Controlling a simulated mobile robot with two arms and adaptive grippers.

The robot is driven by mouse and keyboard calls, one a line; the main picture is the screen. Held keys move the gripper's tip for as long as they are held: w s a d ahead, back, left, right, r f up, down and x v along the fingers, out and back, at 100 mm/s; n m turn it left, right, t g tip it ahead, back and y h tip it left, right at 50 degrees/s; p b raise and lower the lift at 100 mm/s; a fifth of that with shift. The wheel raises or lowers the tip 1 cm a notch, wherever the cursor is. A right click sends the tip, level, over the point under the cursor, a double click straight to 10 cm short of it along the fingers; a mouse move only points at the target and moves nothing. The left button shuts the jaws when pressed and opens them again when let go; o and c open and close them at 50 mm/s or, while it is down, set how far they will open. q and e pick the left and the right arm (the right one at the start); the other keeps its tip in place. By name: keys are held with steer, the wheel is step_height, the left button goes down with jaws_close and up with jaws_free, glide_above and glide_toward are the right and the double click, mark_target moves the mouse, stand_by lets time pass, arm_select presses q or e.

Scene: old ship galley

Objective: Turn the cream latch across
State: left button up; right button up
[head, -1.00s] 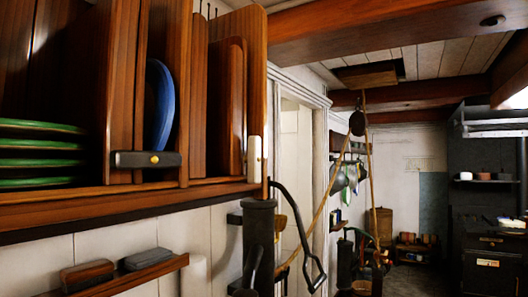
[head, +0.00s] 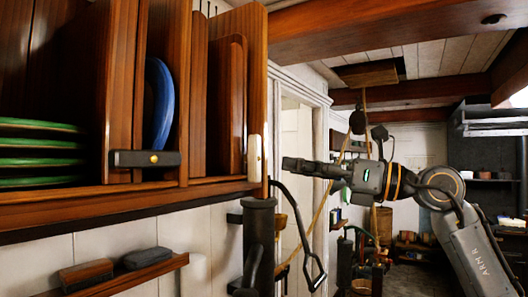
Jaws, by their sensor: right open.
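The cream latch (head: 254,158) is a small upright bar on the front edge of the plate rack's right end panel. It stands vertical, with its lower end near the shelf lip. My right gripper (head: 291,165) points left, a short gap to the right of the latch in the picture, and is open and empty. Seen from the side, its fingers overlap and its depth relative to the latch is hard to judge. My left gripper is out of view.
The wooden plate rack (head: 120,200) holds green plates (head: 40,144) and a blue plate (head: 158,105). A dark latch (head: 130,159) with a brass knob lies level across the blue plate's slot. Below stand a black pump (head: 259,230) with a bent handle and a small shelf (head: 130,275) with brushes.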

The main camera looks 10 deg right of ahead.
mark_target(259, 151)
steer(key=s+d+r+t+h, duration=0.1)
steer(key=d+r+t+h, duration=0.15)
steer(key=d, duration=0.25)
steer(key=shift+g+h, duration=0.35)
steer(key=shift+g, duration=0.1)
steer(key=p+x, duration=0.2)
steer(key=x, duration=0.2)
steer(key=p+x, duration=0.2)
steer(key=x, duration=0.2)
steer(key=p+x, duration=0.2)
steer(key=x, duration=0.3)
steer(key=shift+s+a+r, duration=0.15)
steer(key=shift+s+r, duration=0.05)
steer(key=shift+r, duration=0.1)
steer(key=shift+w+a+f, duration=0.1)
steer(key=shift+w+a, duration=0.15)
steer(key=shift+w, duration=0.05)
steer(key=shift+c, duration=0.2)
jaws_close()
